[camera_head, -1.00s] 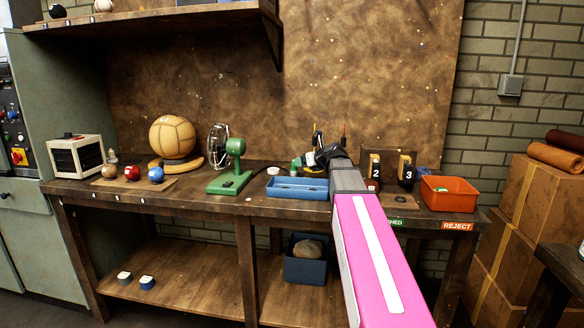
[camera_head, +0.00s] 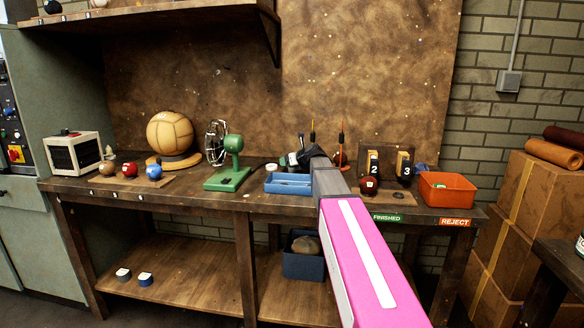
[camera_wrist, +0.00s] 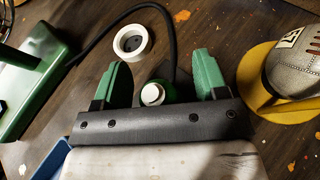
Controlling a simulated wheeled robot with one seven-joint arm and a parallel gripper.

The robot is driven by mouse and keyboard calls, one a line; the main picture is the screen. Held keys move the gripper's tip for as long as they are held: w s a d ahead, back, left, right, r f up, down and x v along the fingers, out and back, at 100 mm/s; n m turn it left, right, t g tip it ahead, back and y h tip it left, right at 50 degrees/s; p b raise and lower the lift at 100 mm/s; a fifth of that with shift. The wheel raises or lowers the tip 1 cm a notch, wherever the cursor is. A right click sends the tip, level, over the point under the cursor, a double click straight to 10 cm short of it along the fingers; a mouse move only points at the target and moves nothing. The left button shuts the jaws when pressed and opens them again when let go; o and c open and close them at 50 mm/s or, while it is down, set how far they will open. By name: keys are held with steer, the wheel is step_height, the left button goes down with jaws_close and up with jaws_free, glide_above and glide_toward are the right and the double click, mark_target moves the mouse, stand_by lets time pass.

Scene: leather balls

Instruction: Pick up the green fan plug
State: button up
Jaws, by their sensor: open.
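The green fan (camera_head: 233,147) stands on the bench, and its green base (camera_wrist: 30,85) shows at the left of the wrist view. A black cord (camera_wrist: 170,35) curves from the base toward my gripper. The cord leads to a small green plug (camera_wrist: 170,96) with a white round part, seen between and below my fingers. My gripper (camera_wrist: 160,78) is open, with one green-tipped finger on each side of the plug. Contact with the plug cannot be told. In the head view my gripper (camera_head: 300,158) is above the bench behind the blue tray, and the plug is hidden.
A white ring-shaped piece (camera_wrist: 132,42) lies near the cord. A grey football (camera_wrist: 298,55) on a yellow stand (camera_wrist: 262,92) is close on the right. The blue tray (camera_head: 288,188) is in front. An orange bin (camera_head: 447,190) stands at right.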

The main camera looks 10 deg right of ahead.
steer(key=shift+w, duration=0.1)
steer(key=c, duration=1)
